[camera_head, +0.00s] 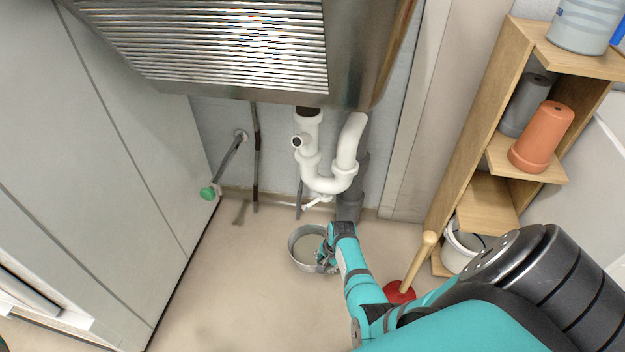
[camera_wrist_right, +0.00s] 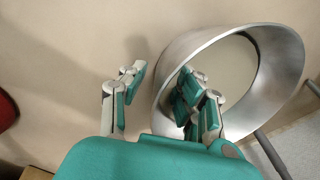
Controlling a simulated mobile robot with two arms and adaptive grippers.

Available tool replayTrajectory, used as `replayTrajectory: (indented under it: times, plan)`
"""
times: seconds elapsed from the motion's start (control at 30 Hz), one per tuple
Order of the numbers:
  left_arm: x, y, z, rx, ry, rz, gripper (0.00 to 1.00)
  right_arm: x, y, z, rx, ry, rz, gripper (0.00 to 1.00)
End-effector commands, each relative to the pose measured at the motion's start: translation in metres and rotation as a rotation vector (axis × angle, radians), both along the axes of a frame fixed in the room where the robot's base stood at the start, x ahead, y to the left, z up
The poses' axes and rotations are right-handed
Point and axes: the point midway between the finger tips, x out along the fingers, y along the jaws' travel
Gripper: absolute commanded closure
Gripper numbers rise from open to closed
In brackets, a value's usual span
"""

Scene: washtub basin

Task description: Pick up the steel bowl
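The steel bowl (camera_head: 294,251) stands upright on the floor below the white drain pipe. It fills the right half of the right wrist view (camera_wrist_right: 282,62). My right gripper (camera_head: 325,260) is at the bowl's right side in the head view. In the right wrist view my right gripper (camera_wrist_right: 162,88) is open: one finger is outside the bowl and the other shows over its inside, with the near rim between them. A gap shows between the outer finger and the wall. Whether the inner finger touches the bowl is unclear. My left gripper is not in view.
The white drain pipe (camera_head: 328,178) hangs under the metal washtub (camera_head: 230,45), behind the bowl. A red plunger (camera_head: 399,292) with a wooden handle stands close to my right arm. Wooden shelves (camera_head: 490,205) stand at the right. The floor left of the bowl is clear.

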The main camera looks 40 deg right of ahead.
Motion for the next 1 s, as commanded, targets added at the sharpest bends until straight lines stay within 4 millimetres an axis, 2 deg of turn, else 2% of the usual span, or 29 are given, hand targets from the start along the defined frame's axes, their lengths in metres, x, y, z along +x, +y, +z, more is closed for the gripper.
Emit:
replayTrajectory:
  times: [0.03, 0.23, 1.0]
  plan:
    - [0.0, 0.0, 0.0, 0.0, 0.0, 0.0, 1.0, 0.0, -0.0001, 0.0002, 0.0, 0.0, 0.0, 0.76]
    - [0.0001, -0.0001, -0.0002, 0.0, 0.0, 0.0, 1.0, -0.0002, -0.0001, 0.0001, 0.0, 0.0, 0.0, 1.0]
    - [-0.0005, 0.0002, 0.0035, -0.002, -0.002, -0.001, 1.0, -0.0001, -0.0009, 0.0047, -0.002, -0.002, 0.0, 1.0]
